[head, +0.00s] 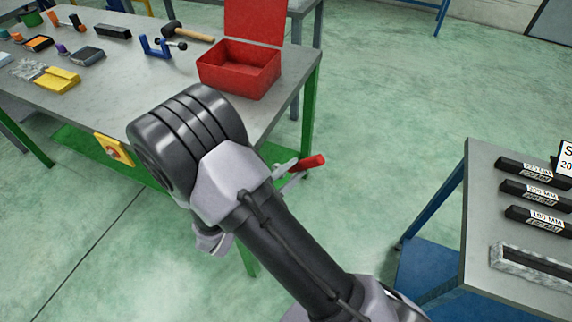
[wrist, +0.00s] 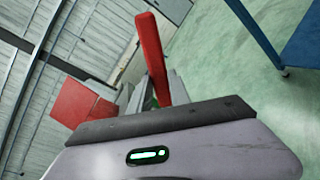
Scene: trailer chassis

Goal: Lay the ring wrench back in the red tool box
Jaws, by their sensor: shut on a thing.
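The red tool box (head: 238,76) stands on the near right corner of the left workbench, its lid up and its inside looking empty from here. It also shows at the left of the wrist view (wrist: 78,107). My gripper (head: 287,176) is shut on a red-handled tool, which I take to be the ring wrench (head: 308,162). The red part (wrist: 151,52) sticks up from between the fingers (wrist: 155,95) in the wrist view. Its ring end cannot be made out. My gripper is off the bench, in front of and below the box, partly hidden by my arm.
Another bench with labelled black bars (head: 535,193) stands at the right. Open floor lies between the benches.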

